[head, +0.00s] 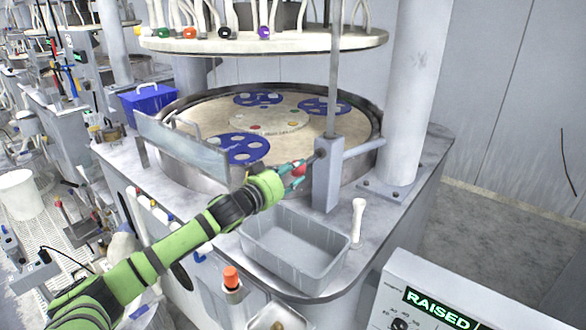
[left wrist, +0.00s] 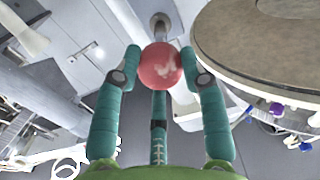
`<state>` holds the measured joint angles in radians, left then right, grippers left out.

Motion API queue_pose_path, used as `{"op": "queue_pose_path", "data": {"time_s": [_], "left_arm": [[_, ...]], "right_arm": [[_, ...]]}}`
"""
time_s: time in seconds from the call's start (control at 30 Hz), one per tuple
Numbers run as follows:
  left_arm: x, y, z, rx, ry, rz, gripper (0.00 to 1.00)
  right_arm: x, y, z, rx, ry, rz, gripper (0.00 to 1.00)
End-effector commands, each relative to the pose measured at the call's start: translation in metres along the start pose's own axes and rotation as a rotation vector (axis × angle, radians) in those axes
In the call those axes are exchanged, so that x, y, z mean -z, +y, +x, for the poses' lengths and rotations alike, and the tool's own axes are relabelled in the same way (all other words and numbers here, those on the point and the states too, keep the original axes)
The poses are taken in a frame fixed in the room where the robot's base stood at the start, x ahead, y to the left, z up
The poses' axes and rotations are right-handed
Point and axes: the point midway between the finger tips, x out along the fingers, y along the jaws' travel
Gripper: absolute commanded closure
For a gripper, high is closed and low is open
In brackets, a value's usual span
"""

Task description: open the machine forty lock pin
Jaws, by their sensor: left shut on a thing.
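The lock pin's red ball knob (left wrist: 161,66) sits between the teal fingers of my left gripper (left wrist: 160,72) in the left wrist view. The fingers are closed on it from both sides. Behind the knob a round metal fitting (left wrist: 160,22) shows. In the head view the red knob (head: 299,168) is at the side of the grey post block (head: 327,185), with my left gripper (head: 294,175) around it. How far the pin stands out of the block is hard to tell. My right gripper does not show.
The round platen (head: 313,137) with blue carriers (head: 244,149) is behind a clear guard (head: 180,150). A thick white column (head: 408,100) stands to the right. A "RAISED" display (head: 440,308) is at lower right.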

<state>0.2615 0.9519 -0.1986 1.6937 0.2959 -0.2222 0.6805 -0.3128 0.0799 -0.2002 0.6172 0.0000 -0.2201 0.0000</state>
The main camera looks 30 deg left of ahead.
Motion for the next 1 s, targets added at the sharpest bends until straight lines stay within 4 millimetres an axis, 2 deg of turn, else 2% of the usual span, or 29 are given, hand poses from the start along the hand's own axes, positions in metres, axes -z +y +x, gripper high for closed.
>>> {"op": "queue_pose_path", "data": {"time_s": [0.07, 0.2, 0.23, 0.27, 0.3, 0.4, 0.5, 0.63, 0.7, 0.87, 1.0], "left_arm": [[0.004, -0.001, 0.000, -0.001, 0.008, 0.004, 1.00], [0.005, -0.001, 0.000, 0.000, 0.010, 0.005, 1.00], [0.005, -0.001, 0.000, 0.000, 0.010, 0.005, 0.50], [0.005, -0.001, 0.000, 0.000, 0.010, 0.005, 0.38], [0.005, -0.001, 0.000, 0.000, 0.010, 0.005, 0.34], [0.004, -0.001, 0.000, 0.000, 0.009, 0.004, 0.34], [0.004, -0.001, 0.000, -0.001, 0.008, 0.003, 0.34], [0.003, -0.001, -0.001, -0.001, 0.006, 0.002, 0.34], [0.002, -0.001, -0.003, -0.001, 0.005, 0.002, 0.34], [0.000, 0.000, -0.018, -0.001, 0.003, 0.001, 0.34], [0.000, 0.000, -0.037, -0.002, 0.002, 0.002, 0.34]], "right_arm": [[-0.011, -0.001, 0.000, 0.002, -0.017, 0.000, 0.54], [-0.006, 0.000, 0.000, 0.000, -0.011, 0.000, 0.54], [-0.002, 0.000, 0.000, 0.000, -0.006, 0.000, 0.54], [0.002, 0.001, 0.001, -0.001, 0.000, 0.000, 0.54], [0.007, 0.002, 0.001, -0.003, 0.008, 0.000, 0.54], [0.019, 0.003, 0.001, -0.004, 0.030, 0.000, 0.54], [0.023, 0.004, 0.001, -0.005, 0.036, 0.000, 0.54], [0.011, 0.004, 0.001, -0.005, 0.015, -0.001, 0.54], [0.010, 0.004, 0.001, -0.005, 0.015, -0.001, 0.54], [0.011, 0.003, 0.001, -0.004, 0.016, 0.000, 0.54], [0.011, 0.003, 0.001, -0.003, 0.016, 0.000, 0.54]]}}
